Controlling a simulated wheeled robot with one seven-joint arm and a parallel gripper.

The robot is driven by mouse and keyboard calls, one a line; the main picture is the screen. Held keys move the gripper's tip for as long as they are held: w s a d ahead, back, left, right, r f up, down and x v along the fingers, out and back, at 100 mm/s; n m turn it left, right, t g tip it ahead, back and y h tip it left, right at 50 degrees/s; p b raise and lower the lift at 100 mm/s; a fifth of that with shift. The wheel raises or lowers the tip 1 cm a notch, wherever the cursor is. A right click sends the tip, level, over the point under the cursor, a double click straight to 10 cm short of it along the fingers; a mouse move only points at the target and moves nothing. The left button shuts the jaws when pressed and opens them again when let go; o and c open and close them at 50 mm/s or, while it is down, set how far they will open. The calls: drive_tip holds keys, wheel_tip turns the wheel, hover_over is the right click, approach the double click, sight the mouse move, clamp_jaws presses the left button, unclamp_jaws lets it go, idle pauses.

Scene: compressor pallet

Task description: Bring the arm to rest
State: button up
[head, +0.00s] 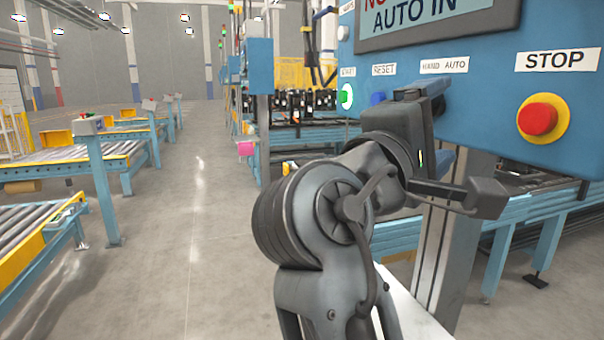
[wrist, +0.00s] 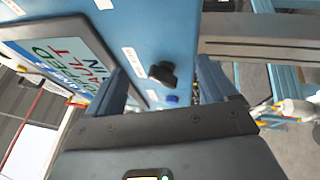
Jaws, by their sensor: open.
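My arm rises from the bottom of the head view and bends at a dark rounded joint. My gripper (head: 420,120) is at its end, in front of the lower part of a blue control panel (head: 480,100). Its fingertips are hard to make out there. In the wrist view my gripper (wrist: 166,85) has two dark fingers spread wide apart, open, with nothing held between them. A black selector knob (wrist: 162,73) and a blue button (wrist: 172,98) on the panel show through the gap. I cannot tell how close the fingers are to the panel.
The panel has a red stop button (head: 538,119) on yellow, a green-lit start button (head: 346,97), a blue reset button (head: 377,99) and a display (head: 425,22). Roller conveyors (head: 75,165) stand at left. The grey floor aisle (head: 190,230) between is clear.

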wheel_tip(320, 180, down, 12)
drive_tip(key=d+n+t+y, duration=0.1)
drive_tip(key=n+t+y, duration=0.2)
drive_tip(key=y, duration=0.2)
drive_tip(key=s+d+f+y, duration=0.1)
drive_tip(key=s+f+y, duration=0.4)
drive_tip(key=f, duration=0.6)
drive_tip(key=s+d+f+y, duration=0.1)
drive_tip(key=s+f+y, duration=0.2)
drive_tip(key=s+f, duration=0.5)
drive_tip(key=s+d+f+m+g+y, duration=0.1)
drive_tip(key=s+f+m+y, duration=0.1)
drive_tip(key=s+f, duration=0.3)
drive_tip(key=s+f+m+g+y, duration=0.1)
drive_tip(key=s+f+m, duration=0.15)
drive_tip(key=s, duration=0.55)
drive_tip(key=s+d+r+m, duration=0.1)
drive_tip(key=s+r+m, duration=0.1)
drive_tip(key=s+m, duration=0.2)
drive_tip(key=s+d+r+m, duration=0.1)
drive_tip(key=s+m, duration=0.3)
drive_tip(key=s, duration=0.6)
drive_tip(key=shift+s+r+h, duration=0.3)
drive_tip(key=shift+s+r, duration=0.05)
drive_tip(key=shift+r, duration=0.05)
